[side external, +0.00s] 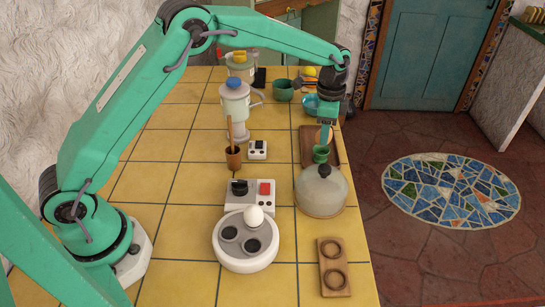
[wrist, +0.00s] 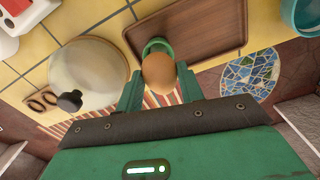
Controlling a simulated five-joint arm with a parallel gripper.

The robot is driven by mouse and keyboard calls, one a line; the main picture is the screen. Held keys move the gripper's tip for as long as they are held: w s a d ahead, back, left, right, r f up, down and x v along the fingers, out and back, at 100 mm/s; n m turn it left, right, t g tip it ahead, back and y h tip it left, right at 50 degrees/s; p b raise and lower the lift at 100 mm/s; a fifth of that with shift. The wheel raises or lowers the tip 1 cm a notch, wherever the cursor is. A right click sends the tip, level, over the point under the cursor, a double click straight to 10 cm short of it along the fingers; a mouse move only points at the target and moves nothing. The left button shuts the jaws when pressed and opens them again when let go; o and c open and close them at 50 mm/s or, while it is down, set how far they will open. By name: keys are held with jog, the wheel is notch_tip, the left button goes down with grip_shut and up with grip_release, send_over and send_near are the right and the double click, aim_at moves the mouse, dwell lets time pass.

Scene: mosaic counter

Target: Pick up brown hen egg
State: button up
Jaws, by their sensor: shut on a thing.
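The brown hen egg (wrist: 158,72) is between the two green fingers of my gripper (wrist: 159,88) in the wrist view. My gripper is shut on it. A small green egg cup (wrist: 155,46) shows just behind the egg, partly hidden by it. In the side view my gripper (side external: 325,134) points down right above the green egg cup (side external: 320,154), and the egg is mostly hidden by the fingers. I cannot tell whether the egg is clear of the cup.
A brown wooden tray (side external: 309,134) lies by the cup. A glass dome with a dark knob (side external: 321,192) stands close in front. A white egg (side external: 253,216) sits on a round white cooker (side external: 246,261). A wooden two-hole holder (side external: 333,285) lies near the counter's right edge.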

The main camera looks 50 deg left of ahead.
jog(key=s+d+r, duration=0.7)
jog(key=s+d, duration=0.1)
jog(key=shift+d+r, duration=0.3)
jog(key=shift+w, duration=0.15)
dwell(0.3)
notch_tip(320, 180, up, 6)
jog(key=n+t+h, duration=0.1)
jog(key=n+t, duration=0.4)
send_over(318, 136)
jog(key=shift+w+d, duration=0.25)
jog(key=shift+w, duration=0.1)
jog(key=shift+f, duration=0.2)
jog(key=shift+f, duration=7.35)
jog(key=shift+a, duration=0.1)
jog(key=shift+f, duration=0.7)
